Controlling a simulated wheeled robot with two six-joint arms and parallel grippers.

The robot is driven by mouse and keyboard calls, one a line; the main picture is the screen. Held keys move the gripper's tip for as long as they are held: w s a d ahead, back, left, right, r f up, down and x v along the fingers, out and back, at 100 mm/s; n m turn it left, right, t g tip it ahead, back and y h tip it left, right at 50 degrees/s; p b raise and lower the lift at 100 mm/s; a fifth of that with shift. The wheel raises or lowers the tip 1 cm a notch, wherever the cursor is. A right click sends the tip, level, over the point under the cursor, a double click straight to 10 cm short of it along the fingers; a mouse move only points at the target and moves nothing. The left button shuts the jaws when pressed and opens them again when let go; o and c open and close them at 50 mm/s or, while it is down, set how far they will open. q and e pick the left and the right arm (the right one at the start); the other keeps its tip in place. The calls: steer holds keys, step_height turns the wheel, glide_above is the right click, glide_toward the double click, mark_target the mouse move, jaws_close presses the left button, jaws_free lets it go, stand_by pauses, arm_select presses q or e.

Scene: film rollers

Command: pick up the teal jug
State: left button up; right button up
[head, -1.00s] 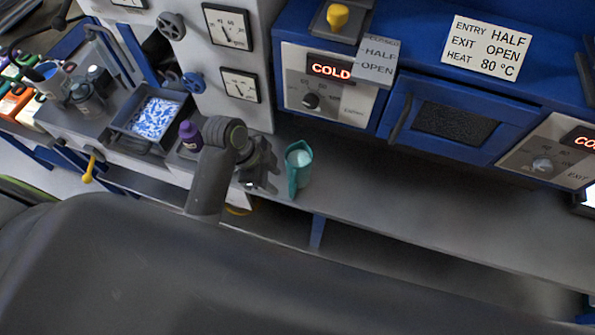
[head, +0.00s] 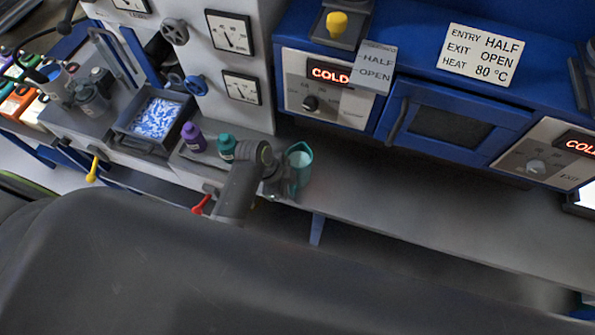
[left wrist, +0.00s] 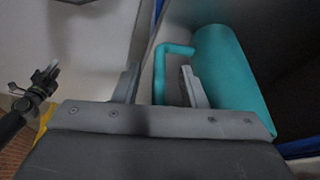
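The teal jug (head: 301,165) stands upright on the grey bench, with a pale inside at its open top. My left gripper (head: 277,184) is at its left side and partly hides it. In the left wrist view the jug's body (left wrist: 228,75) fills the upper right, with its handle (left wrist: 160,68) on the left. The left gripper (left wrist: 158,86) is open there, its two fingers apart on either side of the handle. One finger shows between handle and body. I cannot tell whether they touch. My right gripper is not recognisable in either view.
A purple bottle (head: 194,138) and a teal bottle (head: 227,147) stand left of the gripper. A tray (head: 155,122) with blue-and-white contents lies further left. The blue oven-like unit (head: 450,120) rises behind the bench. The bench right of the jug is clear.

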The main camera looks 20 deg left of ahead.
arm_select(q)
jaws_close()
steer(key=shift+w+r, duration=0.1)
steer(key=shift+r, duration=0.05)
stand_by(0.4)
